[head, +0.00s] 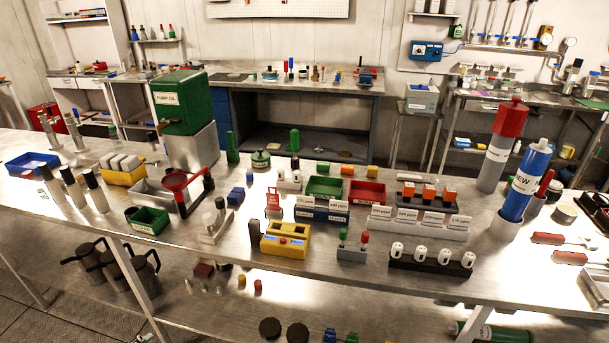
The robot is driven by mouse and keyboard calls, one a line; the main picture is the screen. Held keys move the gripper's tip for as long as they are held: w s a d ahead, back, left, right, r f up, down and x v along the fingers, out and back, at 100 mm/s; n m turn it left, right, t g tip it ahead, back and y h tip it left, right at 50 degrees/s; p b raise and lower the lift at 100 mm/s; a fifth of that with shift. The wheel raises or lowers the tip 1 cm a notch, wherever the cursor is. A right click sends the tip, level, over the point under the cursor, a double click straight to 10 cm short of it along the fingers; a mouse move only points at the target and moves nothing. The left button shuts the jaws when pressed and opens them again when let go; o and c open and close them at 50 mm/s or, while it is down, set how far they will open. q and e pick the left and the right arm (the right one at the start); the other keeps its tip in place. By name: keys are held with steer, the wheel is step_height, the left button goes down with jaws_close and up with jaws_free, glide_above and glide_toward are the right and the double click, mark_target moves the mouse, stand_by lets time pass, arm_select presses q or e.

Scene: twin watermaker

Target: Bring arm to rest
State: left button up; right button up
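Neither of my arms shows in the head view, and both grippers are out of the picture. The long metal workbench (330,258) crosses the view in front of me, covered with parts and holders. I cannot see what either gripper holds or where it is relative to the bench.
A green pump oil can (180,103) stands on a metal block at the left. A red-topped cylinder (500,145) and a blue cylinder (527,180) stand tall at the right. A yellow holder (284,240) sits near the front edge. A lower shelf carries dark jugs (118,270).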

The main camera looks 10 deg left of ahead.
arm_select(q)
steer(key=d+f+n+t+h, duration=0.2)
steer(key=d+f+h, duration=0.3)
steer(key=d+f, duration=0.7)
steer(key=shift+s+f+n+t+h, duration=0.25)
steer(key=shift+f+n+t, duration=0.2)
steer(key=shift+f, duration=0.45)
